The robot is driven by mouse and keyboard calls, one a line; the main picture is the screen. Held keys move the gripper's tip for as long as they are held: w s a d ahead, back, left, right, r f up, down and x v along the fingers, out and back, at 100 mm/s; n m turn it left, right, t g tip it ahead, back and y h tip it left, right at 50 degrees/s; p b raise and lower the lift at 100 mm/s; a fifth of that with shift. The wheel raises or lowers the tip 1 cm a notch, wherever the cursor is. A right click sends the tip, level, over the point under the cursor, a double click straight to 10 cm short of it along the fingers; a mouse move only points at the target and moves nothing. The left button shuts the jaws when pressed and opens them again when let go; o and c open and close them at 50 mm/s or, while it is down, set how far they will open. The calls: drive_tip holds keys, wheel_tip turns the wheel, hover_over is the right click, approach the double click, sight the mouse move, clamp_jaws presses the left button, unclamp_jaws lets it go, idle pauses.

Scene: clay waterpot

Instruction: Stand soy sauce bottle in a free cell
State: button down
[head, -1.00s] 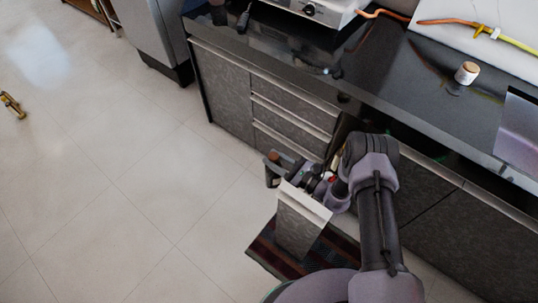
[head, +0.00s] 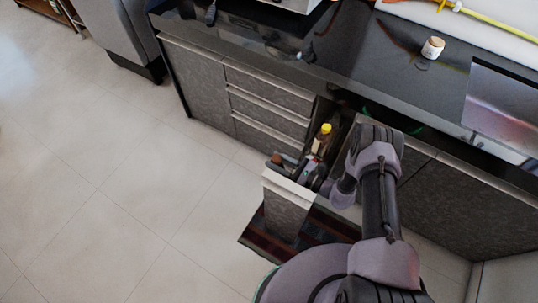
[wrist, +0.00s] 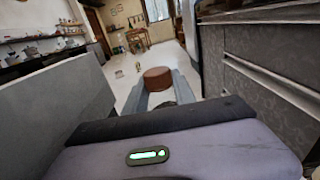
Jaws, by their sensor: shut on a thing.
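My gripper (head: 284,164) is at the pull-out cabinet unit (head: 289,190). In the wrist view its two fingers (wrist: 160,86) are closed on the sides of a round reddish-brown top (wrist: 157,74), which I take for the soy sauce bottle. In the head view this brown top (head: 277,158) shows at the fingertips, beyond the left side of the unit; the body below is mostly hidden. The unit stands drawn out, and a bottle with a yellow cap (head: 326,128) is upright at its inner end. My wrist covers much of the inside, so the cells cannot be made out.
The unit's grey front panel (wrist: 62,115) is left of my gripper and the cabinet drawers (head: 268,102) are right. A dark counter (head: 390,75) with a small jar (head: 433,47) runs above. A dark red mat (head: 262,236) lies below. Floor at left is clear.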

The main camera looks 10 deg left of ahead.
drive_tip(key=shift+p+v, duration=0.75)
drive_tip(key=shift+v, duration=3.6)
wheel_tip(320, 180, down, 5)
drive_tip(key=b, duration=0.5)
drive_tip(key=shift+f, duration=0.1)
drive_tip(key=c, duration=0.9)
unclamp_jaws()
drive_tip(key=shift+c, duration=0.2)
drive_tip(key=shift+d, duration=0.1)
drive_tip(key=p+v, duration=0.2)
drive_tip(key=v, duration=1.5)
drive_tip(key=shift+s+d, duration=0.1)
